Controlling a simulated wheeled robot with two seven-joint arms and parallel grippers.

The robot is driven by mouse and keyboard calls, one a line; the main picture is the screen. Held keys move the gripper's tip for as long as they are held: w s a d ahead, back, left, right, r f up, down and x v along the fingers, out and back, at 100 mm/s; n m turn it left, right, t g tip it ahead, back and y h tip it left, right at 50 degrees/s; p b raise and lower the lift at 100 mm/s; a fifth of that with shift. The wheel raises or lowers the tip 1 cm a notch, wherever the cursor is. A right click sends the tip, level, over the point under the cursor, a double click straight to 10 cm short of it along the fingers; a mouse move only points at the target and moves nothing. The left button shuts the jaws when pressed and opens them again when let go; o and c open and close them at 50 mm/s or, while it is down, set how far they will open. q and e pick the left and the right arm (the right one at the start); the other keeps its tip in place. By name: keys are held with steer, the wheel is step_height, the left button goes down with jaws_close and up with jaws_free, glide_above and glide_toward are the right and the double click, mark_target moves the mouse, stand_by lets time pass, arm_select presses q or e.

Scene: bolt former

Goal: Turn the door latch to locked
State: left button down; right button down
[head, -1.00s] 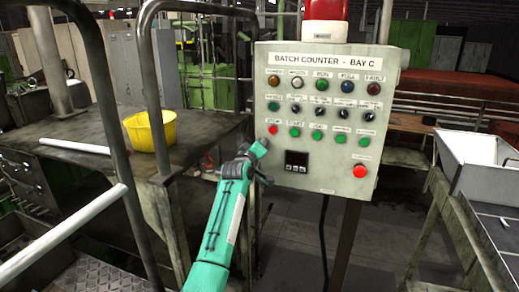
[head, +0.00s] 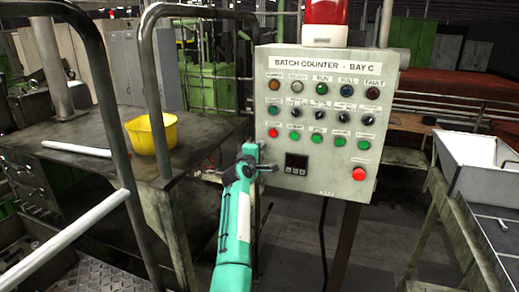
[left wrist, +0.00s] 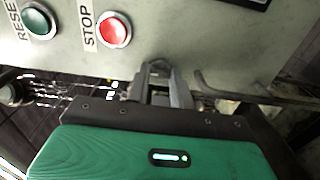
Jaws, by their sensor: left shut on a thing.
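The control box (head: 315,120), labelled "BATCH COUNTER - BAY C", stands upright. My left gripper (head: 256,158) is at the lower left edge of its front, below the red stop button (head: 273,133). In the left wrist view the fingers (left wrist: 157,75) reach the box's edge, close under the red stop button (left wrist: 114,30). They are shut on a small part there, which I take to be the door latch. The fingers hide most of it, so its angle cannot be read. My right gripper is not in view.
A red emergency button (head: 359,174) and a small display (head: 297,164) are low on the box. A dark metal rail (head: 153,75) and a bench with a yellow bucket (head: 151,133) stand left. A white chute (head: 485,165) is at right.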

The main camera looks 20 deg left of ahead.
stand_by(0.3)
arm_select(q)
steer(key=c, duration=1.2)
jaws_free()
steer(key=shift+c, duration=0.2)
